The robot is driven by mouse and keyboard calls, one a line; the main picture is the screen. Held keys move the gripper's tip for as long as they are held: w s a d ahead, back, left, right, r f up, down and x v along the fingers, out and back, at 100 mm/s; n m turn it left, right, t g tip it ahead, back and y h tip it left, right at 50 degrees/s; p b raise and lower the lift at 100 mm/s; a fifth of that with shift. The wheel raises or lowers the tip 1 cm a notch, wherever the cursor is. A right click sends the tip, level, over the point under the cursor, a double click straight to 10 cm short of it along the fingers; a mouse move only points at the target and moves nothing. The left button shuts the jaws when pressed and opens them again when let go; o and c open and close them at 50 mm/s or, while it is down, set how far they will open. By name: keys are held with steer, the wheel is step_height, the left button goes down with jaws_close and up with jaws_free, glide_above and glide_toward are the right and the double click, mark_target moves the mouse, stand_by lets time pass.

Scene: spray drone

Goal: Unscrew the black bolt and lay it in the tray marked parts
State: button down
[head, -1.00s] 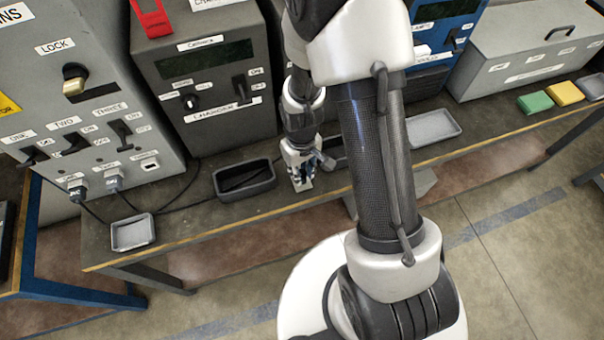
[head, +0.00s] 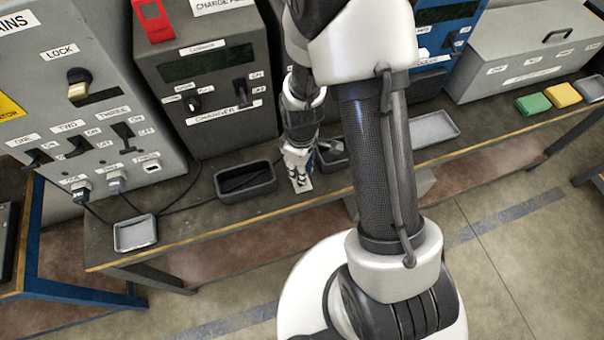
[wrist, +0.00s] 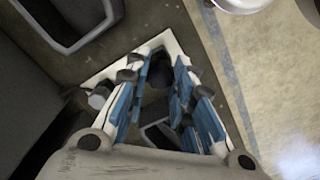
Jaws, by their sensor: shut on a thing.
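My gripper (head: 299,178) points down at the front of the bench, beside a dark grey tray. In the wrist view its blue-padded fingers (wrist: 160,82) are closed in around a dark round piece, which looks like the black bolt (wrist: 160,68). A pale, angular piece (wrist: 112,70) shows around the fingertips. The fingers hide much of the bolt, and I cannot tell whether it is still threaded in. In the head view the bolt is too small and covered to make out. I cannot read a "parts" mark on any tray.
Trays stand along the bench: a dark one (head: 245,193) left of my gripper, a small light one (head: 135,245) farther left, another dark one (head: 332,160) partly behind my arm, and a grey one (head: 435,130) right. The charger box (head: 205,85) stands behind. Cables cross the left side.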

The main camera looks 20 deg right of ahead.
steer(key=shift+r+p, duration=1.1)
steer(key=shift+r, duration=0.45)
